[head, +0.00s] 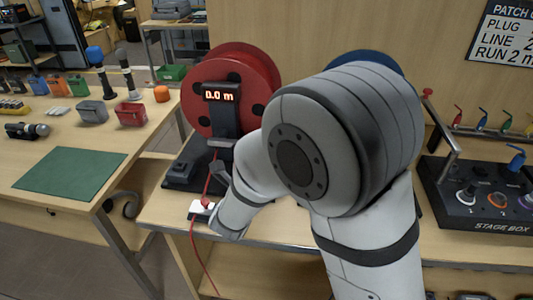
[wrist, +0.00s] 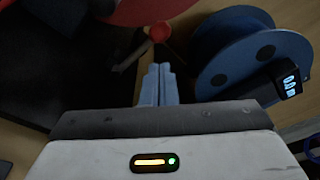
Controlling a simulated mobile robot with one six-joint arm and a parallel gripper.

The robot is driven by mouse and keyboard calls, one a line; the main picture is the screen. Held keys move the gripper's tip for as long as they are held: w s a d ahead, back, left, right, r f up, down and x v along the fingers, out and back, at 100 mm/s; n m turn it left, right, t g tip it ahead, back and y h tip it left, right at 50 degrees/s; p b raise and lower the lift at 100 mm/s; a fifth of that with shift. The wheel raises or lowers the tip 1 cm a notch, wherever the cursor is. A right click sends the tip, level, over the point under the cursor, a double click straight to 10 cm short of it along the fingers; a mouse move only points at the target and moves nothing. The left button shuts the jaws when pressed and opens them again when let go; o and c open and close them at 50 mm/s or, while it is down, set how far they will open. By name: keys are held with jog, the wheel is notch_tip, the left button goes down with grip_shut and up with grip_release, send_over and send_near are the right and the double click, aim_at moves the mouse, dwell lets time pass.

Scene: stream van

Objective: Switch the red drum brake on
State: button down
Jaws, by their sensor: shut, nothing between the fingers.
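The red drum (head: 232,65) stands on the bench, with a dark post and a display (head: 220,94) reading 0.0 m before it. Part of the red drum (wrist: 150,8) shows at the top of the wrist view. A small red knob-like part (wrist: 159,33) sits just below it, with thin arms running from it; I cannot tell its setting. My gripper (wrist: 158,70) has its fingers shut with nothing between them. The tips point toward the red knob-like part and look a little apart from it. In the head view my arm hides much of this area.
The blue drum (wrist: 250,50) is close on the right of my fingers; its rim (head: 375,57) shows behind my arm. A red cable (head: 194,250) hangs over the bench's front edge. The stage box (head: 480,215) is at right, the side table (head: 110,215) at left.

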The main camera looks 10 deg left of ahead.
jog(key=s, duration=0.3)
jog(key=shift+s+a+r, duration=0.1)
jog(key=shift+s+a, duration=0.1)
jog(key=shift+a, duration=0.1)
jog(key=s+d+r+m+g+h+p, duration=0.1)
jog(key=s+d+r+m+g+h, duration=0.2)
jog(key=d+m, duration=0.55)
jog(key=s+d+r+m+g+h+p, duration=0.15)
jog(key=d+m+g, duration=0.25)
jog(key=d+m, duration=0.45)
jog(key=s+d+r+m+g+h+p, duration=0.1)
jog(key=s+d+m+g+h+p, duration=0.2)
jog(key=d+m, duration=0.5)
jog(key=s+d+r+m+g+y+p, duration=0.1)
jog(key=s+m+y, duration=0.3)
jog(key=m, duration=0.6)
jog(key=s+d+r+m+g+y+p, duration=0.1)
jog(key=s+d+r+m+g+y, duration=0.1)
jog(key=m, duration=0.8)
jog(key=s+r+g+y, duration=0.1)
jog(key=s+r+y, duration=0.1)
jog(key=s+y, duration=0.1)
jog(key=shift+s+d, duration=0.3)
jog(key=shift+s, duration=0.25)
